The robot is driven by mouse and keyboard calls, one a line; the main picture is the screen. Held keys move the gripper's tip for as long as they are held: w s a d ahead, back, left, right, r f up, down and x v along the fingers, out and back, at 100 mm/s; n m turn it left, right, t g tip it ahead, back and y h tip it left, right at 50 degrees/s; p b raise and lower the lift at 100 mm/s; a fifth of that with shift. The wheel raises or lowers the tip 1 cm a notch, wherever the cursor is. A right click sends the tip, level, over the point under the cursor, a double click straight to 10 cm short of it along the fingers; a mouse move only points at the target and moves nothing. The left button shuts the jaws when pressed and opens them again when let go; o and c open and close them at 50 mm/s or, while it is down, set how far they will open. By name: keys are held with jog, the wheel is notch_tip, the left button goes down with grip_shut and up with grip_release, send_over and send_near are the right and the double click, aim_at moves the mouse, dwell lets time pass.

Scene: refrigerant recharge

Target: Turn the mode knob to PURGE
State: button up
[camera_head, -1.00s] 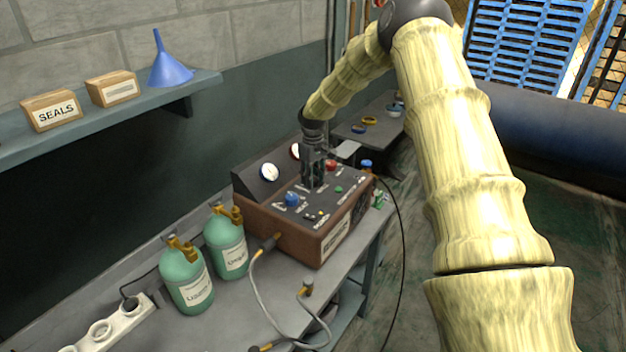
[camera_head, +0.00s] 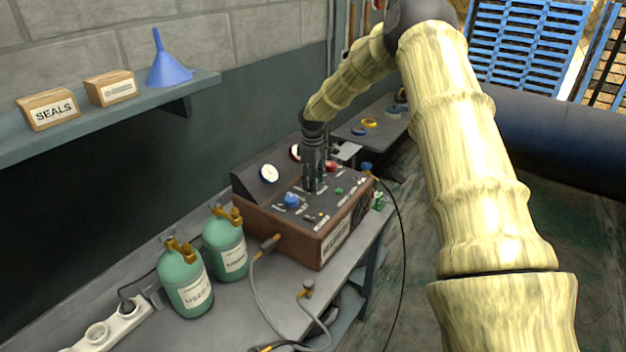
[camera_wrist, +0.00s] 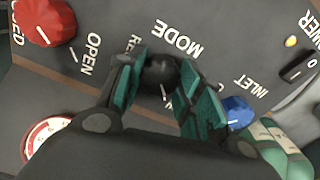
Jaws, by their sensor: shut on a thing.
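The mode knob (camera_wrist: 160,72) is black and round, beside the MODE lettering on the dark panel of the machine (camera_head: 290,232). In the wrist view my gripper (camera_wrist: 161,78) has its teal-padded fingers on both sides of the knob, shut on it. A short white mark shows just below the knob. A label starting "RE" is partly hidden by a finger, and I see no readable PURGE label. In the head view my gripper points down at the panel and hides the knob.
A red knob (camera_wrist: 44,20) by OPEN and a blue knob (camera_wrist: 236,112) by INLET flank the mode knob. Gauges (camera_head: 269,174) rise behind. Two green cylinders (camera_head: 184,283) and a hose (camera_head: 256,290) are left and in front on the bench.

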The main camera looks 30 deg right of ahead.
jog(key=o, duration=1)
jog(key=shift+o, duration=0.2)
jog(key=shift+r, duration=0.1)
notch_tip(320, 180, up, 12)
jog(key=shift+d, duration=0.1)
dwell(0.3)
